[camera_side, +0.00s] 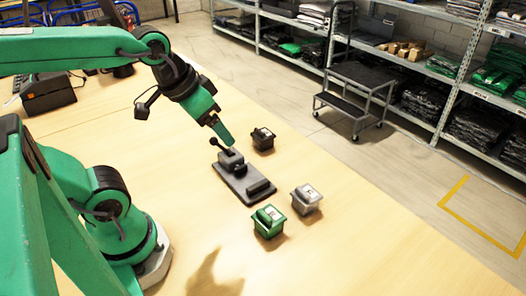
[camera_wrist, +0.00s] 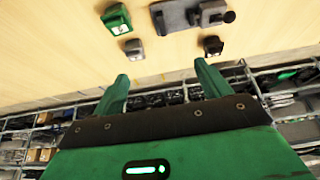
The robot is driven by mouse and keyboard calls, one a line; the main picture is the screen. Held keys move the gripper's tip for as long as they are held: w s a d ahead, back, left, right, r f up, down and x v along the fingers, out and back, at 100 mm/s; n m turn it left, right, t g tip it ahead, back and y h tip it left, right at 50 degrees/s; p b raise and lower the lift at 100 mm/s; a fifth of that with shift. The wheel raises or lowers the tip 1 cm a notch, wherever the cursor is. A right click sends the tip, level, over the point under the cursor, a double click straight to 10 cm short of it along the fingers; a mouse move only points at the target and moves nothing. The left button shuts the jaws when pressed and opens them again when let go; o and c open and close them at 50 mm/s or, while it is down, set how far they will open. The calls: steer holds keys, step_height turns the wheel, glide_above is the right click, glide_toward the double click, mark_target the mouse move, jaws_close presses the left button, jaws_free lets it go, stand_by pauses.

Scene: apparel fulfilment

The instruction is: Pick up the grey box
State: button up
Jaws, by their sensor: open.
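The grey box (camera_side: 306,198), small with a pale label on top, sits on the wooden table. In the wrist view it (camera_wrist: 134,48) appears small, beyond the left fingertip. My gripper (camera_side: 223,132) is above the table, left of and behind the grey box in the side view, overlapping the end of the dark grey device in the picture. In the wrist view my gripper (camera_wrist: 161,69) has its two green fingers spread wide with nothing between them.
A green box (camera_side: 269,221) sits close beside the grey one. A black box (camera_side: 263,138) stands farther back. A flat dark grey device (camera_side: 240,184) with a lever lies between them. Shelves (camera_side: 465,95) and a step cart (camera_side: 357,90) stand beyond the table. The table's front right is clear.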

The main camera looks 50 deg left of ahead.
steer(key=w+d+f+g, duration=0.1)
steer(key=w+d+f, duration=0.1)
steer(key=w, duration=0.4)
steer(key=w+d+f+g, duration=0.2)
steer(key=w, duration=0.3)
steer(key=g, duration=0.2)
glide_above(311, 191)
steer(key=f, duration=1.1)
steer(key=shift+s+a+f, duration=0.15)
steer(key=shift+s+f, duration=0.05)
steer(key=shift+f, duration=0.1)
steer(key=shift+w+d+f, duration=0.25)
steer(key=shift+f, duration=0.35)
steer(key=shift+f, duration=0.1)
steer(key=shift+s+f, duration=0.15)
steer(key=shift+f, duration=3.65)
steer(key=c, duration=1)
steer(key=shift+o, duration=0.2)
steer(key=shift+r, duration=0.2)
